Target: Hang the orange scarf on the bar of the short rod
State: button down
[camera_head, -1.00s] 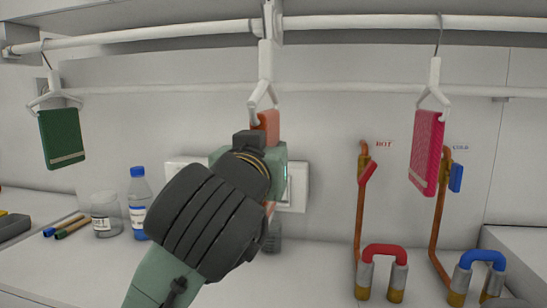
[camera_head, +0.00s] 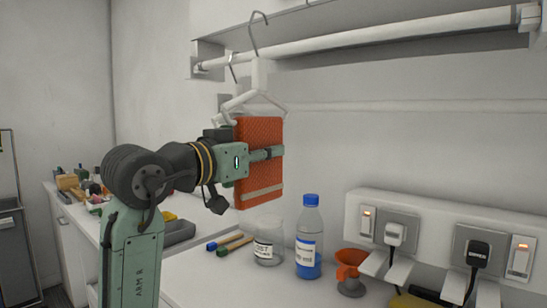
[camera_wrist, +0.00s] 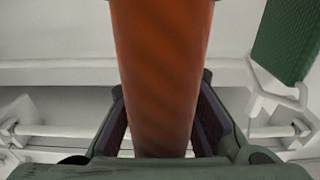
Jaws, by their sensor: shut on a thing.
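The orange scarf (camera_head: 258,132) hangs folded and upright over a white hanger (camera_head: 259,75) with a grey wire hook. My gripper (camera_head: 268,153) is shut on the scarf across its middle; in the wrist view the scarf (camera_wrist: 160,60) fills the gap between the dark fingers. The white bar (camera_head: 390,40) runs from a left end bracket to a bracket at upper right. The hook's top shows above the bar's line, near its left end. Whether it is in front of or over the bar, I cannot tell.
A green scarf (camera_wrist: 287,40) on its own white hanger is close by in the wrist view. Below are a glass jar (camera_head: 269,243), a blue-capped bottle (camera_head: 309,240), markers (camera_head: 230,243), an orange funnel (camera_head: 350,265) and a socket panel (camera_head: 437,215). The bar's middle and right are clear.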

jog(key=shift+w+a, duration=0.3)
jog(key=shift+a, duration=0.05)
jog(key=f+x, duration=0.2)
jog(key=x, duration=0.9)
jog(key=shift+w+d+f, duration=0.2)
jog(key=shift+d, duration=0.1)
jog(key=c, duration=1.4)
grip_release()
jog(key=shift+o, duration=0.2)
